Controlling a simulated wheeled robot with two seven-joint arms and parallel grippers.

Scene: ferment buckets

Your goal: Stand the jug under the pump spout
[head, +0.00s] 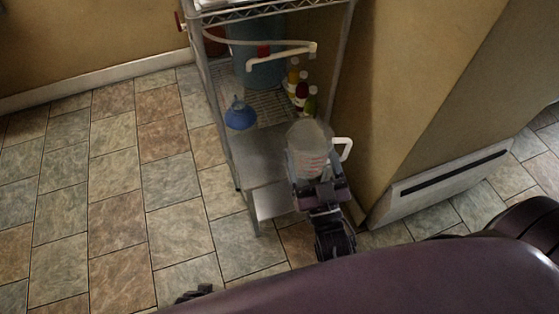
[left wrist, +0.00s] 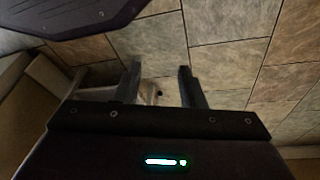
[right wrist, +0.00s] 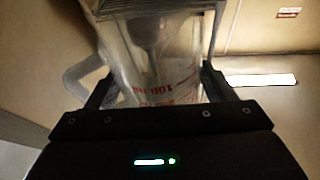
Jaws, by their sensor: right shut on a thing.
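A clear jug (head: 308,145) with red markings and a white handle is at the front right of the wire rack. My right gripper (head: 316,186) is shut on it; in the right wrist view the fingers (right wrist: 155,88) flank the jug's body (right wrist: 150,70). The jug looks upright; I cannot tell whether its base touches the shelf. The white bent pump spout (head: 281,53) is farther back, up and left of the jug in the head view. My left gripper (left wrist: 160,84) is open and empty above the floor, away from the rack.
A blue bucket (head: 258,68) stands at the back of the rack. A blue round vessel (head: 240,115) is at the shelf's left edge. Several bottles (head: 302,90) stand behind the jug. A wall (head: 415,90) closes the right side. Tiled floor at left is clear.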

